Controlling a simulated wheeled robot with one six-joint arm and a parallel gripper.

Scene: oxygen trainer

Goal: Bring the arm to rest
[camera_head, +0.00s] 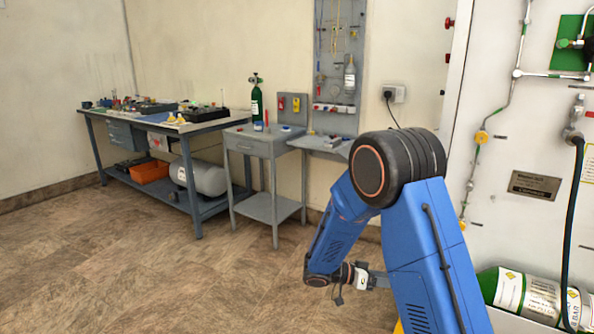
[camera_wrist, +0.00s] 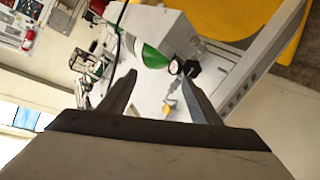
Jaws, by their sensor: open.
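My blue arm is bent in front of the right part of the head view, with its black round joint uppermost. My gripper (camera_head: 380,281) is low, at the arm's far end, and partly hidden behind the blue upper link. In the wrist view both fingers of my gripper (camera_wrist: 158,92) stand apart with nothing between them. Beyond the fingers, at a distance, is a white panel with a green and white cylinder (camera_wrist: 153,56) and a small round gauge (camera_wrist: 173,66).
A white wall panel (camera_head: 535,187) with pipes stands close at the right, a green and white cylinder (camera_head: 535,297) below it. A grey side table (camera_head: 262,147), a small shelf (camera_head: 322,143) and a long workbench (camera_head: 205,125) line the wall. The floor (camera_head: 130,260) at left is clear.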

